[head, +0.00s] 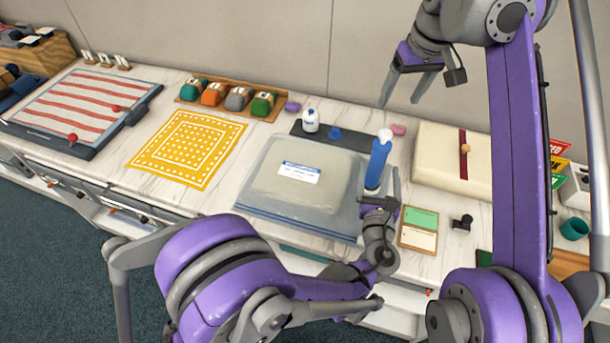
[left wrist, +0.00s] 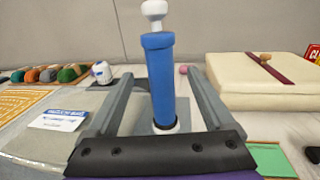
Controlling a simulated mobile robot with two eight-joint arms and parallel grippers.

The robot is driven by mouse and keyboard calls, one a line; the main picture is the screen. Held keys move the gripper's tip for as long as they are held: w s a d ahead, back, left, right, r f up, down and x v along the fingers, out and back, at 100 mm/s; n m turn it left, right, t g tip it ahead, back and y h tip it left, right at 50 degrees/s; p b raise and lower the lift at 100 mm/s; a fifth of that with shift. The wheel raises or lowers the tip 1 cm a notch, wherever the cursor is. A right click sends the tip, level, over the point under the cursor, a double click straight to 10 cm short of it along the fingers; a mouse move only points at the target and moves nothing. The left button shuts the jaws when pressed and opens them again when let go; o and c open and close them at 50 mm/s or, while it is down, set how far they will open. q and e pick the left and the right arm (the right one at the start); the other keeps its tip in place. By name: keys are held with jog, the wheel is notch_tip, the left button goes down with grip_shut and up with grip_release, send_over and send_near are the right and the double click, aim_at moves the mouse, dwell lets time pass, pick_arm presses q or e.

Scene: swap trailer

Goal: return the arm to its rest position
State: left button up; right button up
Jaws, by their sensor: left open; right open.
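My left gripper (head: 379,185) is open at the right end of the clear tray. Its fingers stand on either side of a blue cylinder with a white knob top (head: 379,160). In the left wrist view the upright blue cylinder (left wrist: 161,80) shows between the two spread fingers, with a gap on each side. My right gripper (head: 399,103) is open and empty, raised high near the back wall, fingers pointing down.
A clear tray (head: 245,202) holds a wrapped pack with a label (head: 300,173). A cream box with a dark red band (head: 437,160) stands to the right. A green and white card (head: 419,228) lies in front. A small white bottle (head: 310,121) stands behind.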

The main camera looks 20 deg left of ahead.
pick_arm(q)
jog(key=shift+s+d, duration=0.1)
jog(key=shift+s, duration=0.75)
pick_arm(e)
jog(key=shift+f, duration=0.15)
